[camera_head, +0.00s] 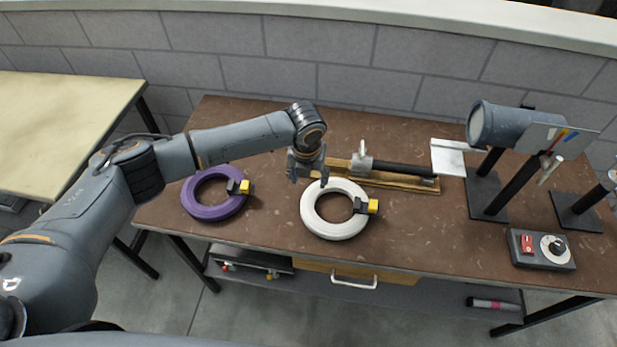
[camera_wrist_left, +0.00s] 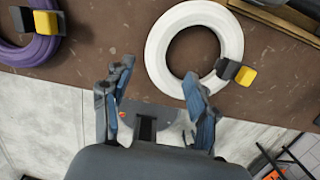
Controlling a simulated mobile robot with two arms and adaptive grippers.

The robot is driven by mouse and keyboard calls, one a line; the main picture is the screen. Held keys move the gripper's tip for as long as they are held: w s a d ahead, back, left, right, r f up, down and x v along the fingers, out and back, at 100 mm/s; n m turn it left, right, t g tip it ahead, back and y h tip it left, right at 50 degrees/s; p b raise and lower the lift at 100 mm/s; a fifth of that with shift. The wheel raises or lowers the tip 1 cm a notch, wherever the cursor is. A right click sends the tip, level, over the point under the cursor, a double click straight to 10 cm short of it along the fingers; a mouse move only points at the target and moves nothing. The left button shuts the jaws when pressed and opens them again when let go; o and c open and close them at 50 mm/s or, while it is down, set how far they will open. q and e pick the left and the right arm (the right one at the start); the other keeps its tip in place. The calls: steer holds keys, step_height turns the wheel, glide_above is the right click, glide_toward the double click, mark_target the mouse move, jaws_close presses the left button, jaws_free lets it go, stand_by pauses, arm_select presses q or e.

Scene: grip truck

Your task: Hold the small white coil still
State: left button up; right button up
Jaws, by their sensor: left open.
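The white coil (camera_head: 316,222) is a ring lying flat on the brown workbench, with a black and yellow block on its right side. It also shows at the top of the left wrist view (camera_wrist_left: 157,50). My left gripper (camera_head: 307,174) is above the bench at the coil's far left edge in the head view. In the left wrist view its two fingers (camera_wrist_left: 158,95) are spread apart with nothing between them. One fingertip overlaps the coil's lower rim in that view; I cannot tell whether it touches. My right gripper is not in view.
A purple coil (camera_head: 200,208) lies left of the white one. Behind is a wooden board with a black rod (camera_head: 402,169). At right stand a grey cylinder device (camera_head: 497,126) and a control box (camera_head: 540,250). The bench's front is clear between the coils.

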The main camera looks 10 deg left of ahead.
mark_target(310, 198)
arm_select(q)
steer(key=f+b, duration=0.4)
steer(key=f, duration=0.1)
steer(key=w+f+b, duration=0.1)
steer(key=f+b, duration=0.1)
steer(key=f, duration=0.1)
steer(key=shift+f+b, duration=0.1)
steer(key=shift+b, duration=0.2)
steer(key=shift+w+f+b, duration=0.25)
steer(key=shift+f+b, duration=0.35)
steer(key=shift+f, duration=0.25)
steer(key=shift+c, duration=0.4)
